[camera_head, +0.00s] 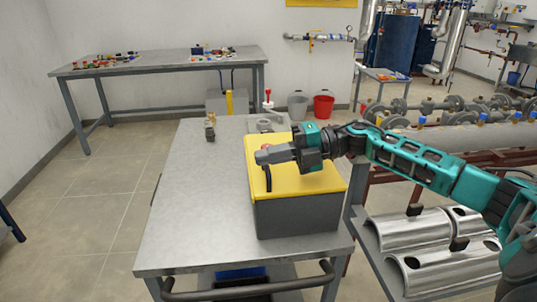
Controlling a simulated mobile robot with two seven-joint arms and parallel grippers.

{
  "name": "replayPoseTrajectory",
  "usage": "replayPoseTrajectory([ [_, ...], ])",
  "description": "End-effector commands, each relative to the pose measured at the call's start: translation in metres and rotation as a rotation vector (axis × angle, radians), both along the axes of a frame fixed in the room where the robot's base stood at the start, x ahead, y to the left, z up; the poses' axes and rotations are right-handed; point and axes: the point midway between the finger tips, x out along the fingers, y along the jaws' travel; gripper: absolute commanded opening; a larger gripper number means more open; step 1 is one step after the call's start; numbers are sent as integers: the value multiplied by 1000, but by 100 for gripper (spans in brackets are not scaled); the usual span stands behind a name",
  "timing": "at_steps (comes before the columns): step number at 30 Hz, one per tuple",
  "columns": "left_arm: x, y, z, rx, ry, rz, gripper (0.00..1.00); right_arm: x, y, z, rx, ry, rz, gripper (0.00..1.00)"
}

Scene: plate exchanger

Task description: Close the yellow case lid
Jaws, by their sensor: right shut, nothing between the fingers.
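The case (297,218) is a dark grey box standing on the metal cart in the middle of the view. Its yellow lid (320,184) lies flat over the top of the box, with no clear gap along the front edge. I cannot tell whether it is latched. My right gripper (262,157) is shut and empty. It comes in from the right over the lid, with its fingers pointing left, and hides part of the lid. I cannot tell whether it touches the lid. My left gripper is not in view.
The cart top (195,205) is clear left of the case. A small brass fitting (210,131) stands at its back left, and a red-topped valve (267,103) at its back. Curved metal shells (415,230) lie on a shelf at right. A workbench (160,66) stands behind.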

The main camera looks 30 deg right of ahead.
Motion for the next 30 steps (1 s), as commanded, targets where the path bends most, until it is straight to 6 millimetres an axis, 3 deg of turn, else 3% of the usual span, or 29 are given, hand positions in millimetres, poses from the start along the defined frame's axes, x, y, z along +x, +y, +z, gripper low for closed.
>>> replayPoseTrajectory([
  [6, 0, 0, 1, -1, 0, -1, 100, 0, 0, 2, 0, -1, 0, 0],
  [11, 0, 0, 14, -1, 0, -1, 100, 0, -2, 17, 0, -1, -1, 0],
  [16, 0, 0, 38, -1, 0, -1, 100, 1, -6, 50, 0, -3, -2, 0],
  [24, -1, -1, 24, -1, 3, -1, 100, -6, -17, 104, -2, -5, -1, 0],
  [30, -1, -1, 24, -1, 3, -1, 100, -8, -21, 131, -1, -3, -1, 0],
])
